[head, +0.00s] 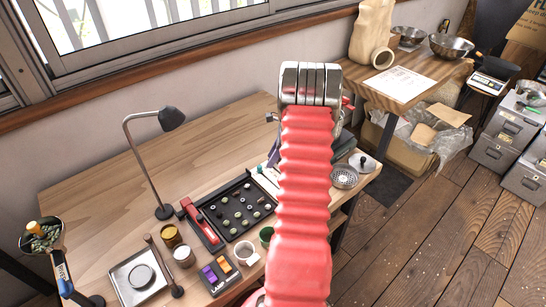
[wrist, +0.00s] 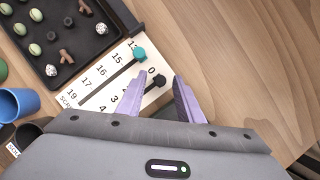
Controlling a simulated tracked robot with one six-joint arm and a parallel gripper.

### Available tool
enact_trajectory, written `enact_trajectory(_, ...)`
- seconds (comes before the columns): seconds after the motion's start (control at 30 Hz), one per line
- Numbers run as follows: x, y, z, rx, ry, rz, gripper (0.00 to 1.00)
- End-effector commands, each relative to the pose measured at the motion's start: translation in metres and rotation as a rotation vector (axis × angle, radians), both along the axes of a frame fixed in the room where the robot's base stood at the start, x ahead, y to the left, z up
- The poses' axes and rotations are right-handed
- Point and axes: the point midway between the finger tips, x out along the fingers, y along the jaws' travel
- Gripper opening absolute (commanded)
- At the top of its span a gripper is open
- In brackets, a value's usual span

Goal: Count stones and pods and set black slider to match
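The slider board (wrist: 108,82) is white with printed numbers and lies beside the sample tray in the wrist view. Its black slider knob (wrist: 158,81) is near a printed 0, and a teal knob (wrist: 138,54) sits on the other row. My gripper (wrist: 159,80) is open, its two purple fingers on either side of the black knob; contact cannot be told. The dark tray (wrist: 92,48) holds green beans, dark pieces, brown branched pods (wrist: 66,56) and white speckled stones (wrist: 50,70). Part of the tray is out of the wrist view. In the head view my red arm hides most of the board.
A blue cup (wrist: 18,104) stands left of the board. Bare wood lies right of the board in the wrist view.

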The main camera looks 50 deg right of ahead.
Motion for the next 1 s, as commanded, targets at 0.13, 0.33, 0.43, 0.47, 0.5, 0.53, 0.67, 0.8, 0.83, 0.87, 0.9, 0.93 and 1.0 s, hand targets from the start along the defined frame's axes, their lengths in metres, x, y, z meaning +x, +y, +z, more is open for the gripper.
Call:
enact_trajectory(0.13,0.0006,0.0003,-0.0010,-0.001,0.000,0.000,0.33)
enact_trajectory(0.33,0.0006,0.0004,-0.0008,0.000,0.000,0.000,0.28)
enact_trajectory(0.43,0.0006,0.0004,-0.0008,0.000,0.000,0.000,0.21)
enact_trajectory(0.47,0.0006,0.0004,-0.0008,0.000,0.000,0.000,0.19)
enact_trajectory(0.5,0.0006,0.0004,-0.0008,0.000,0.000,0.000,0.17)
enact_trajectory(0.53,0.0006,0.0004,-0.0008,0.000,0.000,0.000,0.14)
enact_trajectory(0.67,0.0007,0.0005,-0.0007,0.000,0.000,0.000,0.05)
enact_trajectory(0.8,0.0008,0.0005,-0.0007,0.000,0.000,0.000,0.00)
enact_trajectory(0.83,0.0008,0.0005,-0.0007,0.000,0.000,0.000,0.00)
enact_trajectory(0.87,0.0008,0.0005,-0.0007,0.000,0.000,0.000,0.00)
enact_trajectory(0.9,0.0008,0.0005,-0.0007,0.000,0.000,0.000,0.00)
enact_trajectory(0.93,0.0008,0.0005,-0.0007,0.000,0.000,0.000,0.00)
enact_trajectory(1.0,0.0008,0.0005,-0.0006,0.000,0.000,0.000,0.00)
